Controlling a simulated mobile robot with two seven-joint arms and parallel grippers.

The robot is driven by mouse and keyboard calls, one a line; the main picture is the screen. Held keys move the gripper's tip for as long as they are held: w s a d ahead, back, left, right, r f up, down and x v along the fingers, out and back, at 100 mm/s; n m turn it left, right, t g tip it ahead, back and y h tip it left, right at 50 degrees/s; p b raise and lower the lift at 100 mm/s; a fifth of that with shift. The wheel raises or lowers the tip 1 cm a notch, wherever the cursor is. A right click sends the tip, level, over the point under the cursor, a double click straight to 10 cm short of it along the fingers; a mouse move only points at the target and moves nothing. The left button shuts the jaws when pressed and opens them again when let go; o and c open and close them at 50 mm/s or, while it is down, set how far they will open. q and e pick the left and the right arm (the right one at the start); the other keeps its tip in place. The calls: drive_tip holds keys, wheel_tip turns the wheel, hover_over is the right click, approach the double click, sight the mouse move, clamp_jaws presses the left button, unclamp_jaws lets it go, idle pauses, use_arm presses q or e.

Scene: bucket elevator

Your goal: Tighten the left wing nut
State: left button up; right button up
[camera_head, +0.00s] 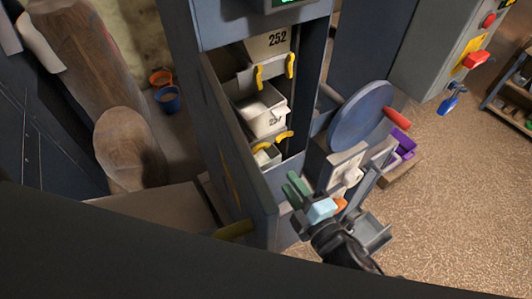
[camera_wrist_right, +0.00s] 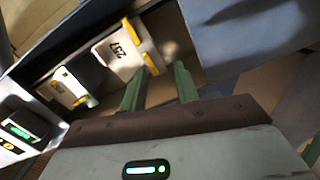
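White numbered buckets hang in the open shaft of the elevator housing: bucket 252 (camera_head: 268,46) above and another bucket (camera_head: 262,118) below it. Yellow wing nuts show in pairs, an upper left one (camera_head: 259,78), an upper right one (camera_head: 290,65), a lower left one (camera_head: 261,147) and a lower right one (camera_head: 284,136). My right gripper (camera_head: 297,184) has green fingers and is below the shaft opening. In the wrist view its fingers (camera_wrist_right: 160,70) are apart, with a yellow wing nut (camera_wrist_right: 151,62) just beyond the tips; contact is unclear. My left gripper is not in view.
A round blue-grey disc (camera_head: 361,116) with a red handle (camera_head: 397,117) stands right of the shaft. The housing's side panel (camera_head: 232,150) borders the opening on the left. A purple bin (camera_head: 404,143) sits at right. Open floor (camera_head: 470,200) lies beyond.

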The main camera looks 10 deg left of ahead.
sight(262, 150)
drive_tip(key=shift+w+a+r+n+y, duration=0.25)
drive_tip(key=shift+w+a+r+n, duration=0.25)
drive_tip(key=shift+w+a, duration=0.65)
drive_tip(key=shift+w+a+r+n+y, duration=0.3)
drive_tip(key=shift+w+a+n, duration=0.45)
drive_tip(key=shift+a, duration=0.65)
drive_tip(key=shift+w+a+r+n+y, duration=0.15)
drive_tip(key=shift+w+a+r+n, duration=0.35)
drive_tip(key=shift+w+a, duration=0.65)
drive_tip(key=shift+s+a, duration=0.1)
clamp_jaws()
